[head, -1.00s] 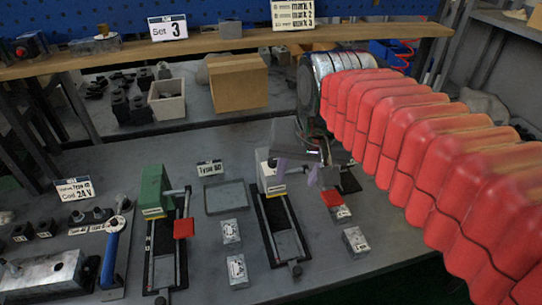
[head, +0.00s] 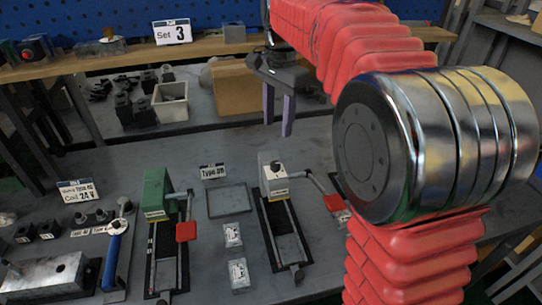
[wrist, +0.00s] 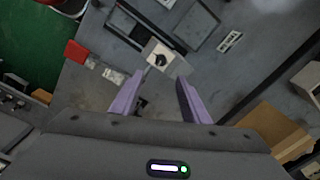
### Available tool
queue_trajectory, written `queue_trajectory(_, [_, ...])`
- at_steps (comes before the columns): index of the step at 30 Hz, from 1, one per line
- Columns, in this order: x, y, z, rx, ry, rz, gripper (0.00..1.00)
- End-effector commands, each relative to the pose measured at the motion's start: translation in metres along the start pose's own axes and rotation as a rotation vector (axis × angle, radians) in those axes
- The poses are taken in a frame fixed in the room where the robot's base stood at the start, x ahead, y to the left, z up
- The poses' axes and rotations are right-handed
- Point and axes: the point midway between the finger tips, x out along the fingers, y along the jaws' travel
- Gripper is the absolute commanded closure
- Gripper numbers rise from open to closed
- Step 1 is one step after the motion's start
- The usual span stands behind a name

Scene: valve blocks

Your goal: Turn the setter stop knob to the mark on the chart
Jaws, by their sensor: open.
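A setter with a white block (head: 273,183) stands on a dark rail base at centre, with a small dark knob (head: 274,165) on its top. In the wrist view the knob (wrist: 160,59) shows on the pale block face, ahead of and between my fingertips. My gripper (head: 279,132) has two purple fingers, open and empty. It hangs above and behind the setter, apart from it. In the wrist view the gripper (wrist: 160,77) is also open. A Set 3 sign (head: 172,31) stands on the shelf. The marks chart is hidden behind my arm.
A second setter with a green block (head: 155,194) and red-ended lever stands left. The white setter's lever reaches right toward a red pad (head: 334,202). A shallow tray (head: 229,201) and small labelled blocks (head: 238,274) lie between the setters. A cardboard box (head: 236,90) stands behind.

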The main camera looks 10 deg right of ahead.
Motion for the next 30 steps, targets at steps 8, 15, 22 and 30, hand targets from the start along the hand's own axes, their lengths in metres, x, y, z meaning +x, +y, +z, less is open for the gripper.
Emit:
queue_trajectory(8, [0.002, -0.005, -0.003, 0.026, -0.005, 0.008, 0.58])
queue_trajectory(15, [0.004, -0.005, -0.003, 0.025, -0.005, 0.008, 0.58])
queue_trajectory(22, [0.023, -0.004, -0.002, 0.024, -0.006, 0.011, 0.58])
queue_trajectory(30, [0.063, -0.004, -0.002, 0.023, -0.006, 0.011, 0.58])
